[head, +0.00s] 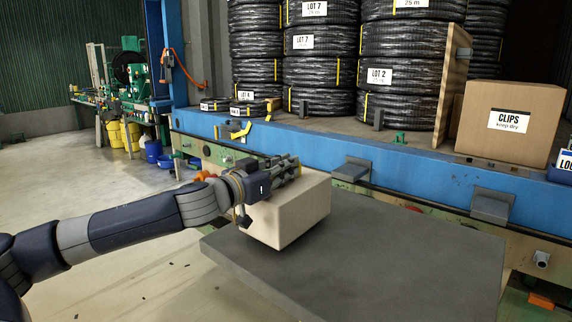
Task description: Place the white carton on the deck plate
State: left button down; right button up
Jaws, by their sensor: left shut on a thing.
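The white carton (303,212) looks off-white to beige and is plain, slightly tilted in the head view. My left gripper (268,190) is shut on its upper left part, with the fingers covering its top and left edge. The carton is over the left part of a flat dark grey slab (400,255); I cannot tell if its underside touches the slab. I cannot tell for sure whether this slab is the deck plate. My right gripper is not in view.
Behind the slab runs a blue deck edge (300,150) with grey brackets (492,205). On the deck stand stacked black hose coils (400,95), a wooden board (452,85) and a brown CLIPS box (512,130). The slab's right part is clear.

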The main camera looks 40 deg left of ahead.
pick_arm(q)
jog(key=shift+f, duration=1.05)
jog(key=c, duration=1.6)
grip_release()
jog(key=shift+f, duration=0.25)
jog(key=shift+c, duration=0.2)
jog(key=shift+s+r, duration=0.1)
jog(key=shift+s, duration=0.05)
jog(key=shift+b, duration=0.35)
